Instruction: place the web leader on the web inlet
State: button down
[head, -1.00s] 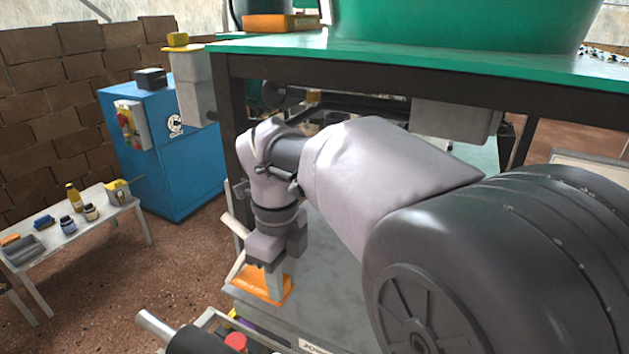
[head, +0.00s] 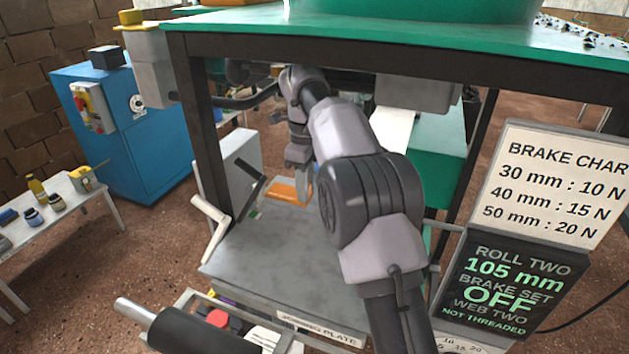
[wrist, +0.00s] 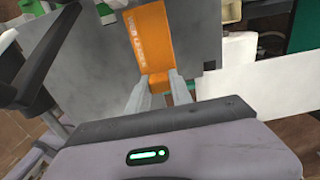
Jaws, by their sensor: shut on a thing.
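The web leader (head: 288,191) is an orange piece above the far part of the grey plate under the green-topped machine. The wrist view shows the web leader (wrist: 151,38) upside down, with its lettering readable. My gripper (wrist: 157,82) is shut on its near orange tab, and the wide part extends beyond the fingertips. In the head view my gripper (head: 299,172) points down, and my arm partly hides the space behind it. I cannot make out the web inlet with certainty in either view.
The grey jointing plate (head: 290,262) is mostly bare. A machine leg (head: 197,125) and white crank handle (head: 208,215) stand on the left. A brake chart (head: 555,185) and dark display (head: 508,285) stand on the right. A white sheet (head: 390,130) hangs behind my arm.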

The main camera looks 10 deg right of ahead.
jog(key=r+p, duration=0.1)
jog(key=p, duration=0.5)
send_over(315, 197)
jog(key=shift+s+a+r, duration=0.1)
jog(key=shift+s+a, duration=0.2)
jog(key=shift+s, duration=0.1)
jog(key=shift+w+d+p, duration=0.15)
jog(key=shift+w+p, duration=0.05)
jog(key=shift+p, duration=0.2)
jog(key=shift+w+d+f, duration=0.1)
jog(key=shift+f, duration=0.25)
notch_tip(315, 197, down, 5)
jog(key=b, duration=0.4)
jog(key=shift+r+b, duration=0.15)
jog(key=shift+b, duration=0.15)
jog(key=shift+r, duration=0.35)
jog(key=shift+f, duration=0.2)
jog(key=c, duration=1.1)
grip_release()
jog(key=shift+r, duration=0.1)
jog(key=shift+c, duration=0.2)
